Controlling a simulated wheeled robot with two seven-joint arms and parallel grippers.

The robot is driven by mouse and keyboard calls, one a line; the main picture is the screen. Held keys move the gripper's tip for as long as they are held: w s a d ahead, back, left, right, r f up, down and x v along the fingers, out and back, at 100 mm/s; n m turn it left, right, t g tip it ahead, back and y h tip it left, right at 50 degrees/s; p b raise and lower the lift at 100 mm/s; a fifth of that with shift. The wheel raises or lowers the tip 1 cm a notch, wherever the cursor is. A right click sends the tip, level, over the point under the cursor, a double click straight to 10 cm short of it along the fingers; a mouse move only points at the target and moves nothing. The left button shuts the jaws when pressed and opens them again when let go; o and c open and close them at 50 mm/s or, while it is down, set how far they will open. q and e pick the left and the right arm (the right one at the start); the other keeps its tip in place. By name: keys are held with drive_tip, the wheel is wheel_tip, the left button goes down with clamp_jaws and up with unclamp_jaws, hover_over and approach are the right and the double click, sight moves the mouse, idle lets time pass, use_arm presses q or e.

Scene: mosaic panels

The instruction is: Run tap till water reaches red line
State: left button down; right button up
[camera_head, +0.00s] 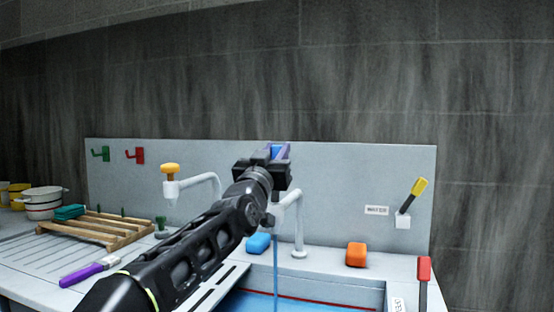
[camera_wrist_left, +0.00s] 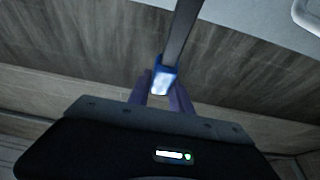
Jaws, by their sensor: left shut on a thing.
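My left gripper (camera_head: 277,152) is shut on the blue tip of a lever; the grey lever with its blue end (camera_wrist_left: 163,80) shows between the purple fingers in the left wrist view. In the head view this is above a white tap (camera_head: 298,225) at the back of the sink. A thin blue stream of water (camera_head: 276,265) falls into the basin. Blue water (camera_head: 250,302) shows at the bottom edge, with the red line (camera_head: 320,302) along the basin's back wall just above it. The exact gap cannot be told. My right gripper is not in view.
A tap with an orange knob (camera_head: 170,169) stands left. A yellow-handled lever (camera_head: 416,190) sits by a label (camera_head: 376,210); a red-handled lever (camera_head: 424,269) is at right. Blue (camera_head: 258,243) and orange (camera_head: 356,254) blocks sit behind the basin. A wooden rack (camera_head: 100,228) and brush (camera_head: 90,271) lie left.

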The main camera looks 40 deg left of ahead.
use_arm(q)
drive_tip(key=c, duration=1.2)
unclamp_jaws()
drive_tip(key=shift+o, duration=0.2)
drive_tip(key=shift+s, duration=0.1)
drive_tip(key=b+v, duration=0.1)
drive_tip(key=v, duration=0.6)
drive_tip(key=shift+s, duration=0.25)
drive_tip(key=shift+d+f, duration=0.1)
drive_tip(key=shift+d, duration=0.05)
drive_tip(key=shift+c, duration=0.4)
